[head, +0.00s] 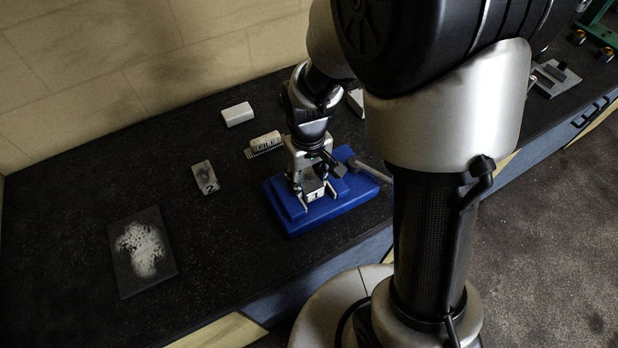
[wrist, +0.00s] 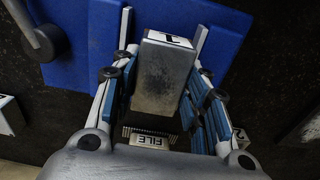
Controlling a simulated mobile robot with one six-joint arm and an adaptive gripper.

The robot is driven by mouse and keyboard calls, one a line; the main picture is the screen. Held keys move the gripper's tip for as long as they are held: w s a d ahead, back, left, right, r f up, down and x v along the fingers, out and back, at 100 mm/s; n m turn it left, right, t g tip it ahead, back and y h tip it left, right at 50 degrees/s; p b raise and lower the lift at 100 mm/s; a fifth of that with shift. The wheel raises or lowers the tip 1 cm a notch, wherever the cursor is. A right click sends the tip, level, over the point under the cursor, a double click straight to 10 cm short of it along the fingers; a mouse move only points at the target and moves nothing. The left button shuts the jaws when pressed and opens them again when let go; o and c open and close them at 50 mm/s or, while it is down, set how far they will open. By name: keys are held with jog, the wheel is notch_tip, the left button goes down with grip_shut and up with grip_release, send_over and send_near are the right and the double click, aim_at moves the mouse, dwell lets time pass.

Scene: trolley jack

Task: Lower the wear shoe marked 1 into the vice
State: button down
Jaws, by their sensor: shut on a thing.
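The wear shoe marked 1 (head: 315,194) is a grey metal block with a white number label on one end. My gripper (head: 317,197) points down and is shut on it, one finger on each side. In the wrist view the shoe (wrist: 163,78) sits between the fingers, its label at the far end. The blue vice (head: 292,222) is directly beneath; its blue body also shows in the wrist view (wrist: 85,50). I cannot tell whether the shoe is between the jaws or still above them. The fingers hide part of the jaw gap.
The vice handle (head: 370,171) sticks out at the right. Behind stand a block labelled FILE (head: 266,142) and a white block (head: 237,114). A shoe marked 2 (head: 205,178) lies left, and a dark plate with white powder (head: 118,258) lies farther left. Bench between them is clear.

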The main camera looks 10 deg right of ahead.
jog(key=shift+s+f, duration=0.4)
jog(key=shift+f, duration=0.3)
jog(key=c, duration=1.3)
grip_release()
jog(key=shift+c, duration=0.2)
jog(key=shift+o, duration=1.3)
jog(key=shift+w+a+f, duration=0.15)
jog(key=shift+w+f, duration=0.05)
jog(key=shift+w, duration=0.15)
jog(key=shift+o, duration=1.2)
jog(key=shift+r, duration=0.1)
notch_tip(320, 180, up, 11)
jog(key=shift+w+r, duration=0.1)
jog(key=s+d+r+m+t+b, duration=0.1)
jog(key=s+d+r+t, duration=0.1)
jog(key=s, duration=0.5)
jog(key=s+d+r+m+t+b, duration=0.2)
jog(key=s+r, duration=0.3)
jog(key=s, duration=0.2)
jog(key=shift+s+d, duration=0.25)
jog(key=shift+s, duration=0.15)
